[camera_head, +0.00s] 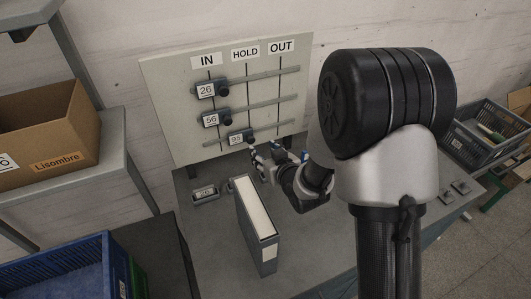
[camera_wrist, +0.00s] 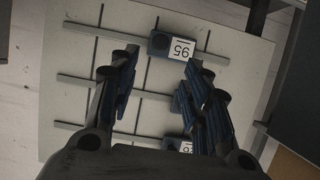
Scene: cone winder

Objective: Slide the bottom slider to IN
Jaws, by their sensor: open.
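The bottom slider (camera_head: 242,137) is a dark block with a white number label and a round knob. It sits on the lowest rail, between the IN and HOLD lines, nearer HOLD. My gripper (camera_head: 262,158) is low in front of the board, just right of and below this slider. In the wrist view the board looks turned over, and the bottom slider (camera_wrist: 160,44) is near the top. My gripper (camera_wrist: 160,62) is open there, its fingers spread on either side of the slider's line. I see no clear contact. The board's IN label (camera_head: 207,60) is at its upper left.
The top slider (camera_head: 208,90) and middle slider (camera_head: 214,118) stand at the IN line. A tall grey binder-like box (camera_head: 262,248) stands on the table in front of the board. A small labelled block (camera_head: 205,194) lies left of it. A blue crate (camera_head: 75,270) is lower left.

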